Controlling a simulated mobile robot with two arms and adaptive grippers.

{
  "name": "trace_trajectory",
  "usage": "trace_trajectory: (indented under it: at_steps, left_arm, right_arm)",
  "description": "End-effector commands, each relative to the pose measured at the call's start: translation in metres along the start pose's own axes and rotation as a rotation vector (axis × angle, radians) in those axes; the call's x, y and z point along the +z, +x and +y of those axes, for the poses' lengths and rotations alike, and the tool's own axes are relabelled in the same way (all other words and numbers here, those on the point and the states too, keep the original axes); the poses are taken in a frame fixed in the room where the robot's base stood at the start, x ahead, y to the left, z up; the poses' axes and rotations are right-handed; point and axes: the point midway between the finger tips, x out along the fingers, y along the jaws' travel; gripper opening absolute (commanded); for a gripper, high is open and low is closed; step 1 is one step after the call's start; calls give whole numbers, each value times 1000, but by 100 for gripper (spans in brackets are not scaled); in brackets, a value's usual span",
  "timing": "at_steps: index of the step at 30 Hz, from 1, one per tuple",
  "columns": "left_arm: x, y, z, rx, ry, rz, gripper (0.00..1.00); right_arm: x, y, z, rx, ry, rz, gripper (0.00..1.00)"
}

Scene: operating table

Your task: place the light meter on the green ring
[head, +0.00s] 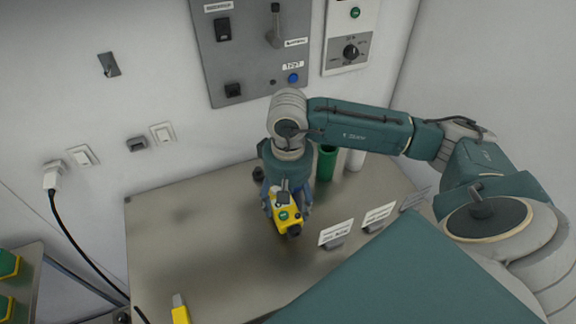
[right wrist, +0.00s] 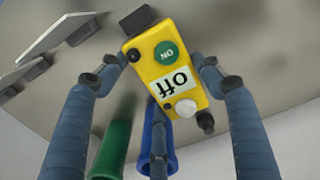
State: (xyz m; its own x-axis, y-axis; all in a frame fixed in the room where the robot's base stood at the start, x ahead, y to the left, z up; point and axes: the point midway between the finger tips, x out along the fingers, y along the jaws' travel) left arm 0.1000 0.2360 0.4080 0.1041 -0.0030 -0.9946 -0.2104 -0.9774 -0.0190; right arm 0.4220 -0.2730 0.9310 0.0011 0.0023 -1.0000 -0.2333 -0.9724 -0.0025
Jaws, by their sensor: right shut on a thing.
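My right gripper (head: 287,209) is shut on a yellow device (head: 290,222) above the metal table. In the right wrist view the fingers (right wrist: 155,64) press on both sides of the yellow device (right wrist: 172,72). It has a green ON button, an upside-down "Off" label and a white knob. I cannot tell whether it is the light meter. No green ring shows clearly. A green tube (head: 327,163) stands behind the gripper; the green tube (right wrist: 110,150) and a blue tube (right wrist: 160,138) also show in the right wrist view. My left gripper is out of view.
The metal table (head: 170,235) is clear on its left. Two white label cards (head: 336,232) (head: 379,214) stand to the right of the device. A white cylinder (head: 355,160) is at the back. A yellow object (head: 180,314) is at the front edge of view.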

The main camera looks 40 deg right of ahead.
Motion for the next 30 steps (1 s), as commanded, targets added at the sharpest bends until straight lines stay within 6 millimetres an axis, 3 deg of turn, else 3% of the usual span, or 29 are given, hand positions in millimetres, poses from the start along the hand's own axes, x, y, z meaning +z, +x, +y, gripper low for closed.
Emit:
trace_trajectory:
  at_steps: [9,22,23,24,25,30]
  left_arm:
    - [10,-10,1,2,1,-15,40]
    - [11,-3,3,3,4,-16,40]
    - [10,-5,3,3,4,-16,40]
    - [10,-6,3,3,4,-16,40]
    - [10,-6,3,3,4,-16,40]
    - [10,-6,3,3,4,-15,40]
  right_arm:
    - [1,40,0,1,-1,-3,28]
    - [0,46,0,0,-1,0,28]
    - [1,45,0,1,-1,-1,71]
    - [1,45,0,1,-1,-1,79]
    - [1,45,0,1,-1,-1,84]
    - [1,44,0,1,-1,-1,84]
